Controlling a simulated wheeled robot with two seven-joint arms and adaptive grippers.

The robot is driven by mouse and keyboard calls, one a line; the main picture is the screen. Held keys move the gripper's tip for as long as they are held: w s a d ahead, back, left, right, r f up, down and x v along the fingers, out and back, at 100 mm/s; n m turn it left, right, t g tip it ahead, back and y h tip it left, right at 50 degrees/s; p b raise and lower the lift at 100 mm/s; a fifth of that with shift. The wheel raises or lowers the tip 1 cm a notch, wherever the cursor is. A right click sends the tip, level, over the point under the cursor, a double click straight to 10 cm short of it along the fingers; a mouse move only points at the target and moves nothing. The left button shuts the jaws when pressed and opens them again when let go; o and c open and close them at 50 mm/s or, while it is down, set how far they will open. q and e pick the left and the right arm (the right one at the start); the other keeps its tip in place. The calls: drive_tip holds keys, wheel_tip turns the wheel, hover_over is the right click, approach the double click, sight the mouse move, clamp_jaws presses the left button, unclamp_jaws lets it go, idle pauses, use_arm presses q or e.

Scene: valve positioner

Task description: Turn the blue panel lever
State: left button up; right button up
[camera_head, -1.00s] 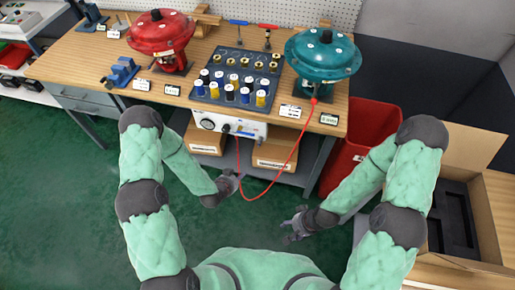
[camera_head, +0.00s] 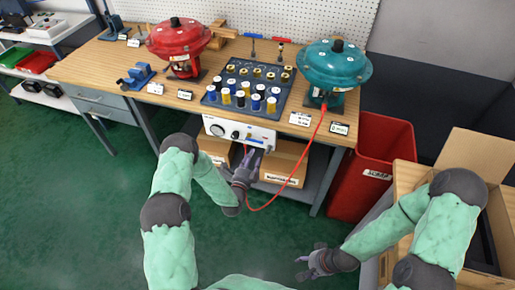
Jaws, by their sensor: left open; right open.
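The white control panel (camera_head: 218,126) hangs under the front edge of the workbench, with a round dial at its left and dark knobs. The blue lever (camera_head: 256,141) shows as a small blue strip low on the panel's right half. My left gripper (camera_head: 248,156) is open just below and in front of the panel, with its fingers pointing up near the lever. It partly covers the panel's lower edge, and I cannot tell whether it touches the lever. My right gripper (camera_head: 305,266) is open and empty, low over the green floor.
A red hose (camera_head: 303,172) loops from the teal actuator (camera_head: 334,65) down beside my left gripper. Cardboard boxes (camera_head: 285,161) sit on the shelf below. A red bin (camera_head: 372,165) and an open carton (camera_head: 478,150) stand at the right. The red actuator (camera_head: 179,37) stands on the bench.

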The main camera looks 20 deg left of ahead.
use_arm(q)
drive_tip(key=w+b, duration=0.1)
drive_tip(key=w, duration=0.6)
drive_tip(key=shift+d+b, duration=0.15)
drive_tip(key=shift+b, duration=0.2)
drive_tip(key=shift+w, duration=0.1)
clamp_jaws()
